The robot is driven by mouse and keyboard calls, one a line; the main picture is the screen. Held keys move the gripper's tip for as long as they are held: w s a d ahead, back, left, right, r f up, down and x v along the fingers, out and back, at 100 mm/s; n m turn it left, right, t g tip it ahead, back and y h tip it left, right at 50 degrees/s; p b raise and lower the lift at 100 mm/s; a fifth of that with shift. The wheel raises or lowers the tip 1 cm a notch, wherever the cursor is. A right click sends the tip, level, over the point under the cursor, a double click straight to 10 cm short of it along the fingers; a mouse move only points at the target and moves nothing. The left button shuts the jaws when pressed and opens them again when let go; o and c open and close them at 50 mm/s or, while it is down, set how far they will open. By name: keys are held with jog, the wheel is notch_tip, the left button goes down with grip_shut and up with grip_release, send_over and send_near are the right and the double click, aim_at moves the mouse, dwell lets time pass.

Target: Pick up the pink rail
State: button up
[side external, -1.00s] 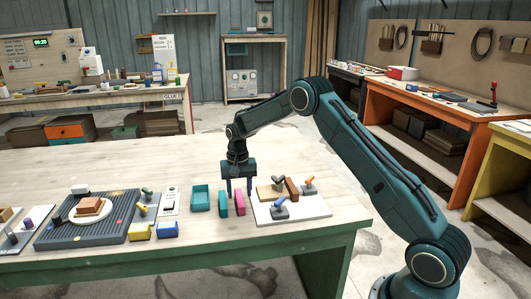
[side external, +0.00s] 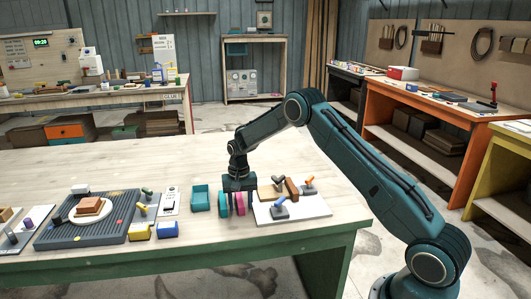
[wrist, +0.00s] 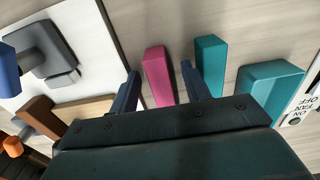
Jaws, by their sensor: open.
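The pink rail (side external: 240,203) lies on the pale workbench, beside a teal rail (side external: 223,207). My gripper (side external: 239,208) is open and low, straddling the pink rail. In the wrist view the pink rail (wrist: 157,76) stands between the two fingers of my gripper (wrist: 158,72), with a visible gap on each side. The right finger is between the pink rail and the teal rail (wrist: 211,66). The near end of the pink rail is hidden by the gripper body in the wrist view.
A teal open bin (side external: 201,198) is left of the rails. A white board (side external: 312,209) with brown blocks and grey pieces with coloured handles is close on the right. A ribbed grey tray (side external: 105,229) with a plate is farther left. The bench behind is clear.

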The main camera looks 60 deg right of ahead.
aim_at(241, 202)
jog(key=shift+c, duration=0.5)
grip_shut()
jog(key=shift+r, duration=0.1)
notch_tip(241, 202, up, 20)
dwell(0.6)
jog(key=shift+d+f, duration=0.1)
jog(key=shift+f, duration=0.1)
dwell(0.3)
